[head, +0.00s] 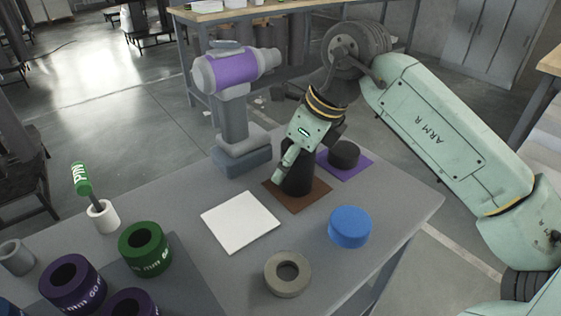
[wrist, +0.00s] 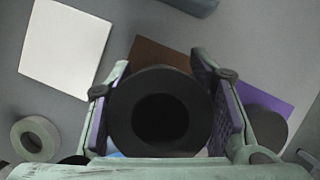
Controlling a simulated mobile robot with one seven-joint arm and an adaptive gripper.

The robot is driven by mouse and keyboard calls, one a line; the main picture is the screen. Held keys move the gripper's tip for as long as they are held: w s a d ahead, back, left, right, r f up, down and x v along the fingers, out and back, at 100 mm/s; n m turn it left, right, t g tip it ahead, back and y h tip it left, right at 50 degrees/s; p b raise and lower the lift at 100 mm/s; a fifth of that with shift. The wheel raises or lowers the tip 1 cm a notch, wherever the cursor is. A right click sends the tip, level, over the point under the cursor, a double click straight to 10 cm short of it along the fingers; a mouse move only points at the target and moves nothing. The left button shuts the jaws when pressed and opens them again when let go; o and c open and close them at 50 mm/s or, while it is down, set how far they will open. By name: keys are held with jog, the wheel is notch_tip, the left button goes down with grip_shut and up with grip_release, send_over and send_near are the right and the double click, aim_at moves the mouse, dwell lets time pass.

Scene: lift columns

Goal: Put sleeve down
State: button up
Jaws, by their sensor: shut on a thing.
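A black sleeve (head: 298,179) stands upright at the brown mat (head: 313,199) in the head view. My gripper (head: 296,163) is shut on it from above. In the wrist view the sleeve (wrist: 160,108) is between both fingers, with its round opening facing the camera. Brown mat (wrist: 158,54) shows behind the sleeve. I cannot tell whether the sleeve's base touches the mat.
A white square (head: 240,222) lies to the left. A purple mat (head: 347,166) with a dark disc (head: 344,153) lies to the right. A blue cylinder (head: 350,227) and a grey ring (head: 288,274) stand nearer. A grey-purple stand device (head: 238,128) rises behind.

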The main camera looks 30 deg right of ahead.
jog(key=shift+s+d+r, duration=0.1)
jog(key=shift+s, duration=0.05)
jog(key=o, duration=1.3)
jog(key=shift+c, duration=0.2)
jog(key=shift+r, duration=0.2)
jog(key=v, duration=1.1)
jog(key=shift+s+r+b, duration=0.15)
jog(key=shift+r+b, duration=0.15)
jog(key=shift+b, duration=0.05)
jog(key=shift+s+d+f, duration=0.1)
